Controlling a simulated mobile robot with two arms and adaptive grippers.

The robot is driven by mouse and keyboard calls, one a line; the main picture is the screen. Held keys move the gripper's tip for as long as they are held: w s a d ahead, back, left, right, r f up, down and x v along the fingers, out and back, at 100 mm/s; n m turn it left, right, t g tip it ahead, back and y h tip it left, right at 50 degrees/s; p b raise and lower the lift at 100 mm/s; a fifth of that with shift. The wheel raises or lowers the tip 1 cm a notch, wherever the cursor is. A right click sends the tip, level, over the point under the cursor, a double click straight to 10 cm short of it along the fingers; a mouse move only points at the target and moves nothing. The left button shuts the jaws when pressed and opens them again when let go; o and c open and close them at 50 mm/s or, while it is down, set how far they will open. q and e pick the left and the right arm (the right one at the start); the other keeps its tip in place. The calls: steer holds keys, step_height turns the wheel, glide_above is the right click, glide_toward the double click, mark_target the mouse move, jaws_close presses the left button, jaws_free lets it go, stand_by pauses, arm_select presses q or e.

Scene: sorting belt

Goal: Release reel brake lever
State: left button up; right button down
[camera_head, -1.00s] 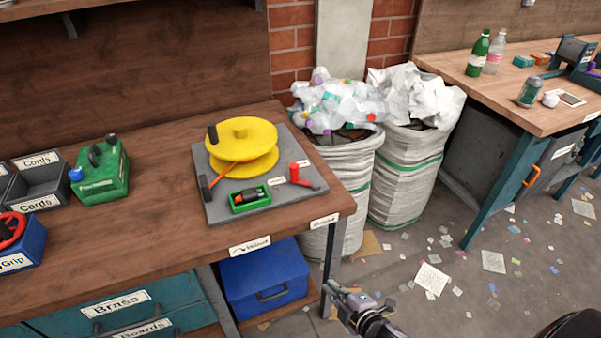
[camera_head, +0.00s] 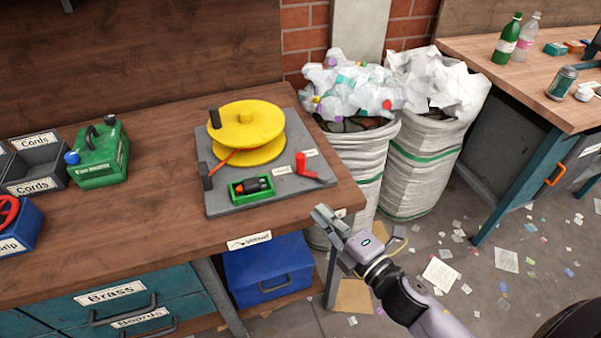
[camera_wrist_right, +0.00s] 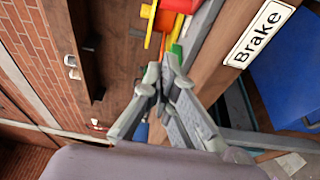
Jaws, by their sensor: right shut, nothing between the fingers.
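The yellow reel (camera_head: 246,138) stands on a grey plate (camera_head: 222,203) on the wooden bench. The red lever (camera_head: 312,172) is at the plate's right front corner, with a short upright post and a low arm pointing right. Part of a red piece (camera_wrist_right: 180,5) shows at the top of the right wrist view, near yellow (camera_wrist_right: 150,14). My right gripper (camera_head: 325,218) is shut and empty, off the bench's front right corner, apart from the lever. Its fingers (camera_wrist_right: 164,78) meet in the right wrist view. My left gripper is not in view.
A green tray (camera_head: 251,190) with dark and orange items sits left of the lever. A "Brake" label (camera_wrist_right: 259,33) is on the bench edge. White sacks (camera_head: 362,155) stand right of the bench. A green canister (camera_head: 101,155) and grey bins (camera_head: 36,160) are at left.

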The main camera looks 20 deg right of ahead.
steer(key=x, duration=1)
steer(key=shift+p, duration=0.35)
steer(key=shift+w+d+f, duration=0.1)
steer(key=shift+w+d, duration=0.15)
steer(key=shift+w, duration=0.3)
steer(key=shift+w+d, duration=0.3)
steer(key=shift+w, duration=0.25)
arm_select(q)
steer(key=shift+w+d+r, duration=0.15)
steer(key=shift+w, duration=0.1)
arm_select(e)
steer(key=shift+w+d, duration=0.35)
steer(key=shift+w, duration=0.3)
